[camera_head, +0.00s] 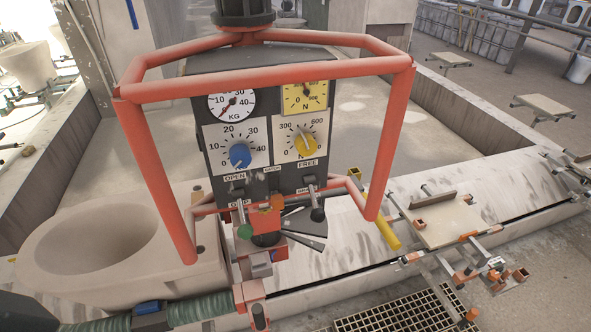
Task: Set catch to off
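A dark control panel (262,120) hangs inside a red tube frame (270,78). A grey lever (237,188) stands under OPEN and another dark lever (314,200) under FREE. A blue knob (240,155) and a yellow knob (305,143) sit on dials above. I make out neither of my grippers in this view.
The red tube frame surrounds the panel's front. A big pale bowl-shaped vessel (52,268) stands at left. A bench-like ledge (440,190) with clamps runs to the right. A floor grate (400,312) lies at the bottom.

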